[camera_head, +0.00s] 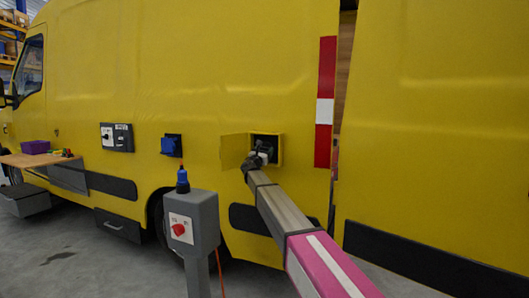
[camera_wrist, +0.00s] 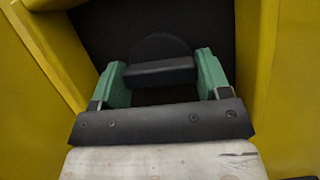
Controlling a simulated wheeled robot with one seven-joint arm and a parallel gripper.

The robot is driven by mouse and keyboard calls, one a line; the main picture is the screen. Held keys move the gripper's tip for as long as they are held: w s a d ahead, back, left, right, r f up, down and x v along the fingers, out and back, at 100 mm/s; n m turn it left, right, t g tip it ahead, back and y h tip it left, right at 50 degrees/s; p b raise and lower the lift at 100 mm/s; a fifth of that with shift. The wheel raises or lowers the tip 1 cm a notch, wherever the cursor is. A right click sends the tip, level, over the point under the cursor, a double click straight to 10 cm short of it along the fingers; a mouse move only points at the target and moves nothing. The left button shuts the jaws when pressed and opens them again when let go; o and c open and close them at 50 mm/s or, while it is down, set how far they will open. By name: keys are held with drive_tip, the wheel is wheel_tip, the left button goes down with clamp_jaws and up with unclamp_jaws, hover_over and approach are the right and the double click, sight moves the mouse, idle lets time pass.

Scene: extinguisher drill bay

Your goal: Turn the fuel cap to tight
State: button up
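The fuel cap (camera_wrist: 157,72) is dark, with a round disc behind a raised grip bar. It sits inside the dark filler recess in the wrist view. The bar lies across the picture, its right end slightly higher. My gripper (camera_wrist: 162,70) has green fingers, one at each end of the bar. Both fingers appear to meet the bar's ends, so it looks shut on the cap. In the head view my gripper (camera_head: 264,155) reaches into the open recess on the yellow van and hides the cap. No tight mark can be made out.
The yellow fuel flap (camera_head: 234,151) stands open left of the recess. A grey post box (camera_head: 193,222) with a red knob stands left of my arm. A blue socket (camera_head: 171,146) and a switch panel (camera_head: 117,137) are on the van's side.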

drive_tip(key=shift+m, duration=0.4)
drive_tip(key=m+g+h, duration=0.1)
drive_tip(key=m, duration=0.1)
drive_tip(key=m+h, duration=0.1)
drive_tip(key=m, duration=0.1)
drive_tip(key=shift+a+m+g+h, duration=0.1)
drive_tip(key=shift+m+g+h, duration=0.2)
drive_tip(key=shift+m+g, duration=0.1)
drive_tip(key=m+g, duration=0.1)
drive_tip(key=m, duration=0.2)
drive_tip(key=m+g+h, duration=0.1)
drive_tip(key=m, duration=0.2)
drive_tip(key=shift+r+h, duration=0.1)
drive_tip(key=shift+h, duration=0.2)
drive_tip(key=m+g, duration=0.2)
drive_tip(key=m, duration=0.3)
drive_tip(key=shift+m+g, duration=0.8)
drive_tip(key=shift+m, duration=1.2)
drive_tip(key=o, duration=0.9)
drive_tip(key=shift+o, duration=0.2)
drive_tip(key=v, duration=1.1)
drive_tip(key=shift+r, duration=0.3)
